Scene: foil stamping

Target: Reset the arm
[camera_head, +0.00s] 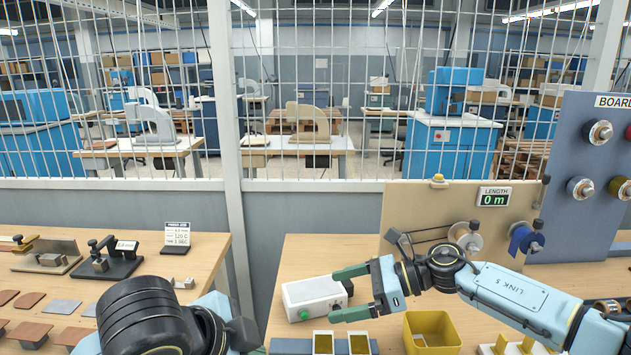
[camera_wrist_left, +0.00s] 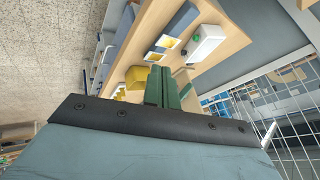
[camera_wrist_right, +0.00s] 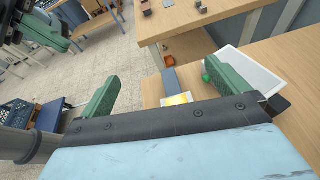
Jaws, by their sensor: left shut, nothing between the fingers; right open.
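My right gripper (camera_head: 335,296) reaches in from the right over the middle table in the head view. Its green fingers are spread apart with nothing between them. In the right wrist view its fingers (camera_wrist_right: 162,72) are wide apart, with the table below. My left arm (camera_head: 150,318) shows at the bottom left of the head view, where its fingers cannot be made out. In the left wrist view the left gripper's green fingers (camera_wrist_left: 161,74) are together and empty.
A white box (camera_head: 302,309) with a green button lies behind the right fingers. A yellow bin (camera_head: 432,333) and blue-grey holders (camera_head: 290,346) are at the table's front. A board with spools (camera_head: 420,205) stands behind. The left table (camera_head: 75,290) holds leather pieces and presses.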

